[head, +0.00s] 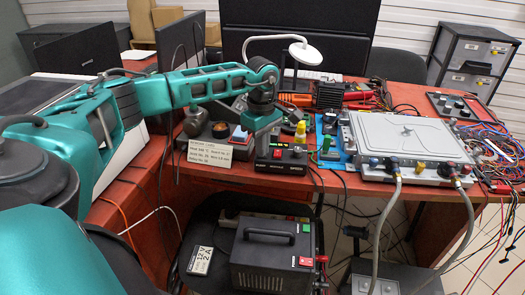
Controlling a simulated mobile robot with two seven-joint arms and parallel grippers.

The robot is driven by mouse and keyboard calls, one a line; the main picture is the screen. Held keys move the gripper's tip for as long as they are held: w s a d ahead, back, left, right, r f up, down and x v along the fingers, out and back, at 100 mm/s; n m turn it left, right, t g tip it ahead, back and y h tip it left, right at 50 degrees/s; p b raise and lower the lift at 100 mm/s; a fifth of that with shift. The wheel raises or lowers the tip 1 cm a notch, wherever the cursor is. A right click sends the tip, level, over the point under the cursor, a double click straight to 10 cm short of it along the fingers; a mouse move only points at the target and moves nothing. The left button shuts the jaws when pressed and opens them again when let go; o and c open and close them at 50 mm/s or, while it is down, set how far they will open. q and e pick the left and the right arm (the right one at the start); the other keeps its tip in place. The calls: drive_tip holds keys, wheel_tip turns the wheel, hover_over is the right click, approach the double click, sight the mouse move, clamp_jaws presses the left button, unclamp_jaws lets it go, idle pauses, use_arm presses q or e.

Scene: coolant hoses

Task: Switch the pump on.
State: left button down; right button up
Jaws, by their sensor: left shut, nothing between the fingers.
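My left gripper (262,150) is shut and empty. It points down over the table's front edge, at a small black box (285,167) with a red and a black knob. Its tip hides part of that box, and I cannot tell whether they touch. A black unit with a handle (272,255), probably the pump's, sits below on a chair. A green button (306,228) and a red button (306,261) are on it. I cannot tell which control is the pump's switch. A grey plate (410,136) on the table has two grey hoses (386,220) hanging from its front. My right gripper is not in view.
A labelled card (210,151) and a box with a blue button (238,133) stand left of my gripper. A small box marked 12V 2A (201,260) is beside the black unit. Tangled wires (495,140) cover the right table end. Cables hang along the table's front.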

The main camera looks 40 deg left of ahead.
use_arm(q)
drive_tip(key=shift+s+f, duration=0.1)
wheel_tip(320, 180, up, 7)
drive_tip(key=p, duration=0.6)
drive_tip(key=shift+f, duration=0.1)
idle(0.5)
